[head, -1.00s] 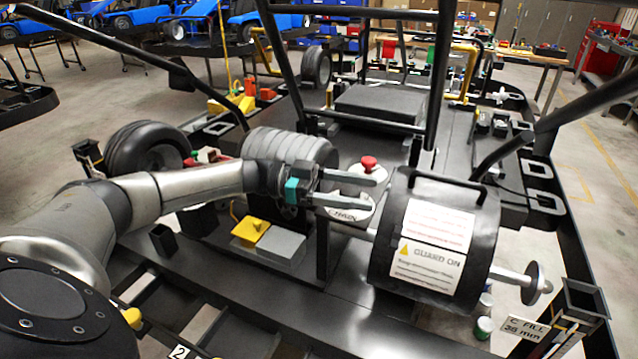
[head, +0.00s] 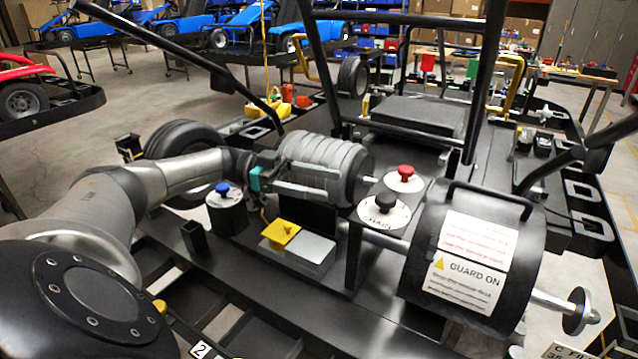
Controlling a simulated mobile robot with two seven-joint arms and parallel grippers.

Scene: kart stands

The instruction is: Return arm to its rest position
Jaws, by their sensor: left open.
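My left arm comes in from the left edge, and its gripper (head: 318,184) is open and empty. Its two grey fingers point right, in front of the ribbed grey motor (head: 322,152). I cannot tell whether they touch it. A red-button post (head: 404,178) and a black-knob post with a white disc (head: 384,208) stand just right of the fingertips. A blue-button post (head: 225,200) stands below my left wrist. My right gripper is not in view.
A black drum guard (head: 475,255) labelled GUARD ON stands on the axle at right. Black frame tubes (head: 320,60) rise behind the motor. A yellow and grey pedal block (head: 300,247) sits below the gripper. A black wheel (head: 180,140) stands behind my arm. Open floor shows at upper left.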

